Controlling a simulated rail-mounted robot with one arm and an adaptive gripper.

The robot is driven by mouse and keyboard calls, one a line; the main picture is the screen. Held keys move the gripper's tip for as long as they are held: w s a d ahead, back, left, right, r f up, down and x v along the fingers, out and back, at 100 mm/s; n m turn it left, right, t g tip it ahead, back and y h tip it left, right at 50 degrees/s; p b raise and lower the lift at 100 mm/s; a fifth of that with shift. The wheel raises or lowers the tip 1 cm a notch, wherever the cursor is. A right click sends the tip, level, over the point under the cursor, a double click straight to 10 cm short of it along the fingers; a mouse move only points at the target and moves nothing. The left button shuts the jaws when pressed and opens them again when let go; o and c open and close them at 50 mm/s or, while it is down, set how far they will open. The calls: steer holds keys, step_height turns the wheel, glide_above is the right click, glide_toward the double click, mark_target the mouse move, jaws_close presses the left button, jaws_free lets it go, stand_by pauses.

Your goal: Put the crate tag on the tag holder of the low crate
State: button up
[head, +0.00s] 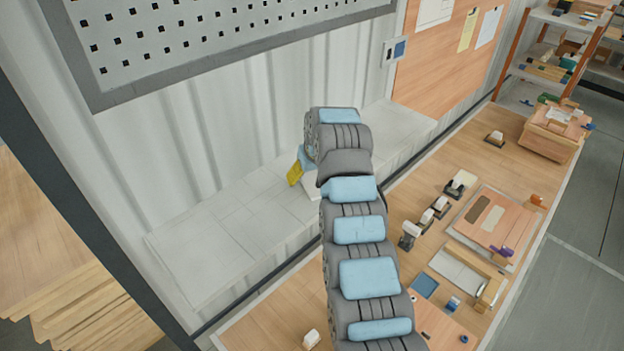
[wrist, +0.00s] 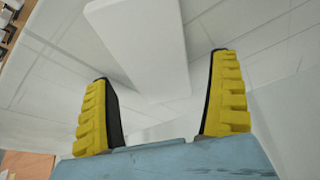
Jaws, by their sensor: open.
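My gripper (head: 296,172), with yellow fingers, is over the pale ledge along the wall in the head view. It also shows in the wrist view (wrist: 160,118), with its fingers wide apart and nothing gripped. A plain white slab (wrist: 138,45) lies just ahead of the fingers, its near end in line with the gap; part of a white thing (head: 311,188) shows beside my gripper in the head view. I cannot tell whether this is the crate tag. A wooden crate-like box (head: 548,148) stands at the bench's far end; I cannot make out a tag holder.
The pale ledge (head: 205,262) is otherwise bare. The wooden bench (head: 395,200) carries several small dispensers (head: 410,235), a board (head: 518,222) and a tray with a white inside (head: 458,270). A ribbed wall (head: 235,130) stands close behind my gripper.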

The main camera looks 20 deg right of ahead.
mark_target(311, 177)
steer(key=c, duration=1.3)
steer(key=shift+c, duration=0.2)
step_height(311, 177, up, 10)
steer(key=b, duration=0.1)
steer(key=shift+f, duration=0.1)
